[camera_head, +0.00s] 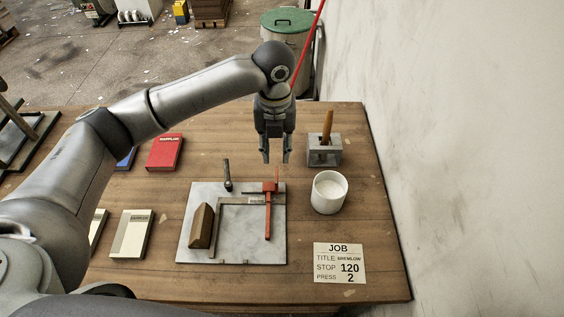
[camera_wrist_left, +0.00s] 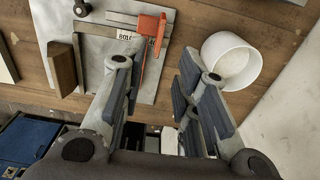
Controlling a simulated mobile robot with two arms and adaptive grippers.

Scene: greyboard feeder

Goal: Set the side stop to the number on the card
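The job card (camera_head: 339,263) lies at the front right of the table and reads title Gremlow, stop 120, press 2. The red side stop (camera_head: 268,208) sits on the right part of the grey board (camera_head: 190,240), beside a slotted scale; it also shows in the left wrist view (camera_wrist_left: 150,27). The scale's digits are too small to read surely. My left gripper (camera_head: 275,160) hangs above the table behind the stop, fingers pointing down. It is open and empty, with a wide gap between the fingers in the left wrist view (camera_wrist_left: 155,80). My right gripper is not in view.
A wooden block (camera_head: 201,226) and a dark-knobbed lever (camera_head: 228,175) are on the board. A white pot (camera_head: 329,192) and a grey holder with a wooden-handled tool (camera_head: 324,148) stand to the right. Books, one red (camera_head: 165,152), lie left. A wall borders the right.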

